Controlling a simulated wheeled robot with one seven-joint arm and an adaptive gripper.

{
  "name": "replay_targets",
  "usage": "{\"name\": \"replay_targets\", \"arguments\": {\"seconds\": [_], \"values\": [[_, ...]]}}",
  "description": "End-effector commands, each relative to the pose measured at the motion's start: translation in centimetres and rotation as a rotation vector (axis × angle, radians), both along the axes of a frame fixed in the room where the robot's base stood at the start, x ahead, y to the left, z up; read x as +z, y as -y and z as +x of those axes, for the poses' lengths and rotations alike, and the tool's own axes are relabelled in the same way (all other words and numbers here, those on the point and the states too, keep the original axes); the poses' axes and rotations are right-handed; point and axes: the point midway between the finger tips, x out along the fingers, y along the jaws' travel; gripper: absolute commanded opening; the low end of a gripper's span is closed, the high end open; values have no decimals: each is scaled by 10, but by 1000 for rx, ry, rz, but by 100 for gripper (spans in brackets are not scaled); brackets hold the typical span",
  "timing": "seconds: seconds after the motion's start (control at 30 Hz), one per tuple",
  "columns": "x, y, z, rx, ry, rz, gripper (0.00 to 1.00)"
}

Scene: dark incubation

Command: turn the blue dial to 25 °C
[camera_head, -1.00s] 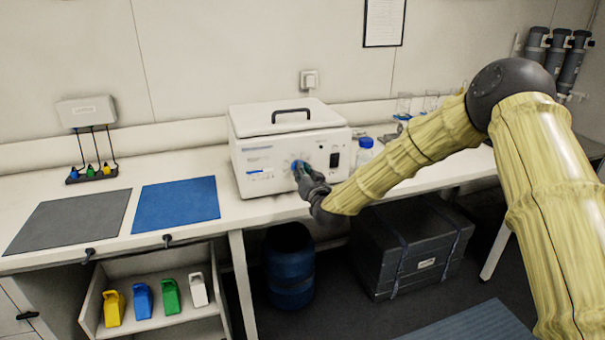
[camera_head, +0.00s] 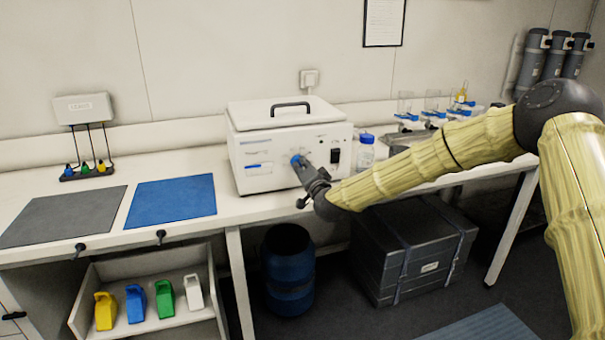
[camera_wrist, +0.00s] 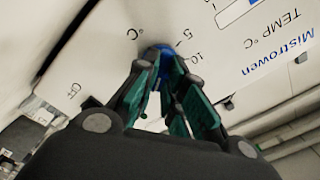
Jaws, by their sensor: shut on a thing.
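The white incubator box (camera_head: 262,165) stands on the bench with its lid closed. Its blue dial (camera_head: 295,160) is on the front panel, and my gripper (camera_head: 301,165) is at it. In the wrist view the blue dial (camera_wrist: 158,52) sits between the fingertips of my gripper (camera_wrist: 160,75), which is shut on it. The panel around it shows "5", "10", "°C" and "TEMP °C", seen tilted. The fingers cover most of the dial and part of the scale, so I cannot read its setting.
A blue-capped bottle (camera_head: 366,153) stands right of the box, with glassware (camera_head: 433,103) beyond. A blue mat (camera_head: 172,201) and a grey mat (camera_head: 62,215) lie to the left. Below are a blue drum (camera_head: 289,270) and a black case (camera_head: 411,250).

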Motion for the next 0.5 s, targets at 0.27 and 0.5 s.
{"name": "replay_targets", "arguments": {"seconds": [0.27, 0.5], "values": [[-2, 1, 0, -2, -25, 70, 0], [-2, 1, 0, -1, -29, 78, 0]]}}
